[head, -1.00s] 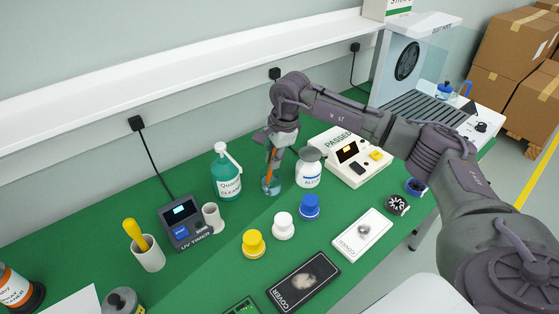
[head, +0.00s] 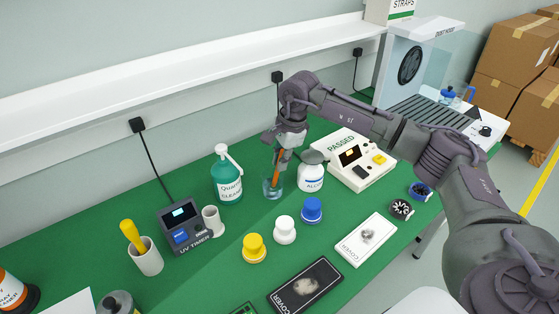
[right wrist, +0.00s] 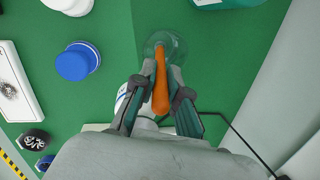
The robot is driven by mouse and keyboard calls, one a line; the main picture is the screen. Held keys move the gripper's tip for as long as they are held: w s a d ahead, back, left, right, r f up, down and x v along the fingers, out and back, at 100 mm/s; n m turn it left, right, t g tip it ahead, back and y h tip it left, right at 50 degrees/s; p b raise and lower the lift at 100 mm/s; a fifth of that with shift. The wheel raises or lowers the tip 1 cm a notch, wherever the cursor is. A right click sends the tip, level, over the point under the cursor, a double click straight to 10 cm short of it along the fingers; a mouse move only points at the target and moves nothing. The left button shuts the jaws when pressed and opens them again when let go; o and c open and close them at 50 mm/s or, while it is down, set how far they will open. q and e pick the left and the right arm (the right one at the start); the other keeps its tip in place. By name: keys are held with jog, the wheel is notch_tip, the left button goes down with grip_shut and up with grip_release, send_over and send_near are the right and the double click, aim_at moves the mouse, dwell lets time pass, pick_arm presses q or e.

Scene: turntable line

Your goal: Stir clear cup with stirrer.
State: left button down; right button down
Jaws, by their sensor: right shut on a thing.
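The clear cup (head: 272,190) stands upright on the green mat, left of the alcohol bottle. My right gripper (head: 283,156) is above the cup, shut on the orange stirrer (head: 276,166). The stirrer is slightly tilted, and its lower end is inside the cup. In the right wrist view the stirrer (right wrist: 160,92) sits between the fingers of the gripper (right wrist: 156,97), with its far end over the cup's round mouth (right wrist: 176,47). Whether it touches the cup's wall or bottom I cannot tell. My left gripper does not show.
The green cleaner bottle (head: 227,180) is left of the cup, and the alcohol bottle (head: 311,176) is close on its right. White (head: 285,230), blue (head: 312,210) and yellow (head: 254,248) capped items stand in front. The PASSED device (head: 360,172) is to the right.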

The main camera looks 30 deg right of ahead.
jog(key=shift+r, duration=0.15)
notch_tip(320, 180, up, 8)
jog(key=s+p, duration=0.1)
jog(key=p, duration=0.3)
jog(key=shift+s+d+f, duration=0.15)
jog(key=shift+d+f, duration=0.05)
jog(key=shift+d, duration=0.25)
dwell(0.7)
notch_tip(320, 180, up, 5)
jog(key=p, duration=0.3)
jog(key=shift+p, duration=0.3)
